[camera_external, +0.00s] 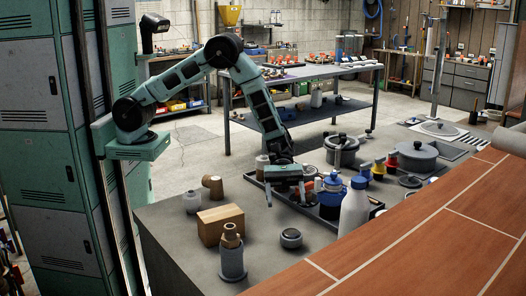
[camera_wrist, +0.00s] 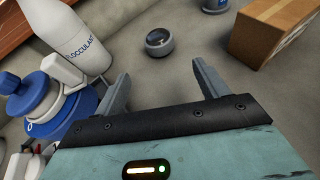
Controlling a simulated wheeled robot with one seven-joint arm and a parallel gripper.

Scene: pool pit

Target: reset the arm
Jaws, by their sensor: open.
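My gripper (camera_external: 284,200) hangs at the end of my bent arm, pointing down over the grey worktop (camera_external: 180,238). It is above the near left part of a dark tray, left of the white bottle (camera_external: 354,212). In the wrist view my gripper (camera_wrist: 163,84) shows two fingers spread apart, with nothing between them. A small round dark-rimmed piece (camera_wrist: 159,42) lies on the worktop beyond the fingertips, apart from them; it also shows in the external view (camera_external: 291,239).
A cardboard box (camera_external: 221,225), a grey cylinder with a brown top (camera_external: 232,262) and a brown fitting (camera_external: 213,186) stand at left. Blue-and-white parts (camera_wrist: 45,95) crowd the gripper's left in the wrist view. Pots (camera_external: 417,156) stand farther right.

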